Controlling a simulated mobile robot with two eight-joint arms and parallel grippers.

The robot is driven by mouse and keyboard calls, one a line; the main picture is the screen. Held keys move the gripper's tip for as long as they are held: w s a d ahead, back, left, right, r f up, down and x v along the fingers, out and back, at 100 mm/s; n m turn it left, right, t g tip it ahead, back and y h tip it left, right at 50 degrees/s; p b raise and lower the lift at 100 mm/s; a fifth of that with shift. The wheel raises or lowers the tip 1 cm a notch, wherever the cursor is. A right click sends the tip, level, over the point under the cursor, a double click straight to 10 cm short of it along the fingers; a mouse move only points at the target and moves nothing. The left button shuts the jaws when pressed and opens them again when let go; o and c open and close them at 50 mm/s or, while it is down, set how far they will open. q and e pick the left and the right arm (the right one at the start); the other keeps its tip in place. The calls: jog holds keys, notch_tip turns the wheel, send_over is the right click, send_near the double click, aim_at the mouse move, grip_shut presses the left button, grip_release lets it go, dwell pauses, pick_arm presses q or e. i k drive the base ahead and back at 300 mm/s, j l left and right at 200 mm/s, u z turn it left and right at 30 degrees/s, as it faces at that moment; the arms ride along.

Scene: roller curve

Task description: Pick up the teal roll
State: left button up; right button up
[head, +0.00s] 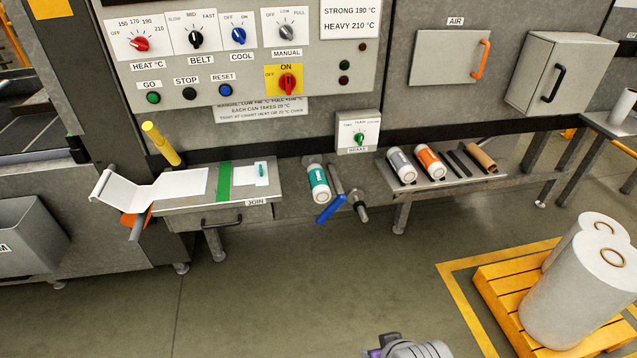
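The teal roll (318,184) is a short cylinder with a white label band and white ends. It sits tilted at the front of the machine, right of the join table (180,201) and just left of a crank with a blue handle (331,209). Nothing of mine touches it. Neither gripper can be made out. Only a grey and black piece of my arm shows at the bottom edge, right of the middle, well apart from the roll.
A grey roll (402,166) and an orange roll (430,163) lie on a shelf to the right, beside dark bars and a brown tube (481,157). A yellow pallet (491,293) with large white rolls stands at lower right. The floor before the machine is clear.

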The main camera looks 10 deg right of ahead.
aim_at(320, 186)
jog(key=i+u, duration=0.15)
jog(key=i, duration=0.3)
jog(key=i+l+u, duration=0.15)
jog(key=i, duration=0.25)
jog(key=i+l+u, duration=0.15)
jog(key=i, duration=0.3)
